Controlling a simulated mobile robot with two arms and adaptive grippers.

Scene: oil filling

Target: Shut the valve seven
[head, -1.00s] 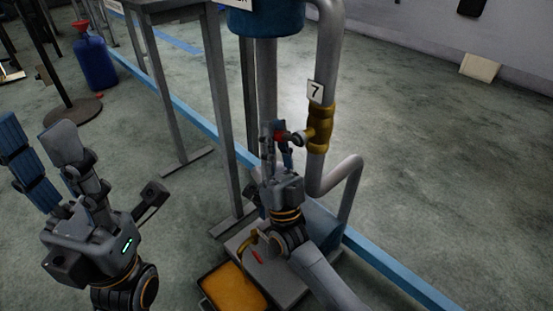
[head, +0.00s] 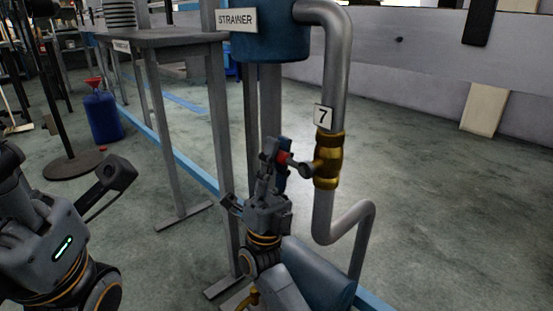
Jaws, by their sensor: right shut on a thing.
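The valve seven (head: 328,160) is a brass body on a grey vertical pipe, under a white plate marked 7 (head: 323,117).
A blue tank (head: 275,40) with a STRAINER sign hangs above left of the valve. A grey metal stand (head: 160,125) and a blue floor rail (head: 205,178) lie to the left. A blue jug with a red funnel (head: 102,115) stands farther left. The floor right of the pipe is clear.

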